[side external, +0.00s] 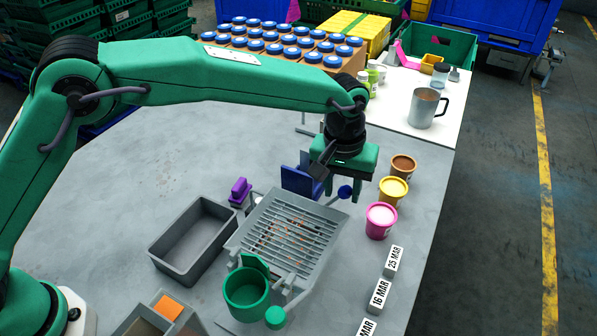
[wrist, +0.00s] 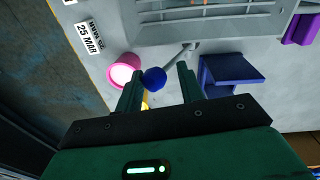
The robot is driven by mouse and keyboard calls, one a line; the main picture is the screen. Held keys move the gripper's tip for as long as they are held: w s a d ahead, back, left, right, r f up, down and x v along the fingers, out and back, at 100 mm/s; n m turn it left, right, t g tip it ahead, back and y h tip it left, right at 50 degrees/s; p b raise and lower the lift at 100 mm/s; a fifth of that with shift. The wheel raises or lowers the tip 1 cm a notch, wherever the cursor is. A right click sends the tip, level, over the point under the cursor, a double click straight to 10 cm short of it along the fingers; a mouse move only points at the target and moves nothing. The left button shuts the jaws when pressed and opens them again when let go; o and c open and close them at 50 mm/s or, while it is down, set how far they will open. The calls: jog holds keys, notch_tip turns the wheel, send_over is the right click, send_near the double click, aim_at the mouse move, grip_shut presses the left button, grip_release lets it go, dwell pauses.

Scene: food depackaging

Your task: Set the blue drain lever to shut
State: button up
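The blue drain lever has a round blue knob (side external: 345,191) on a thin grey rod, at the far right corner of the grey slatted drain tray (side external: 262,222). In the wrist view the knob (wrist: 154,80) appears between my fingertips, nearer the left finger. The rod (wrist: 180,54) runs from it toward the tray. My gripper (side external: 346,186) is open, pointing down at the knob. I cannot tell whether a finger touches the knob or how far below the tips it lies.
A blue holder (side external: 298,181) stands close left of my gripper. Pink (side external: 380,220), yellow (side external: 393,190) and brown (side external: 403,165) tubs stand close to the right. A green cup with a green-knobbed lever (side external: 247,291) is at the tray's near end. A grey bin (side external: 160,245) stands left.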

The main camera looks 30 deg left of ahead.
jog(key=shift+o, duration=0.6)
jog(key=shift+d+r, duration=0.15)
jog(key=shift+r, duration=0.05)
jog(key=shift+r, duration=0.15)
jog(key=shift+r, duration=0.6)
jog(key=shift+s+a+r, duration=0.1)
jog(key=shift+s+r, duration=0.05)
jog(key=shift+r, duration=1.4)
jog(key=shift+s+a+r, duration=0.1)
jog(key=shift+r, duration=1.45)
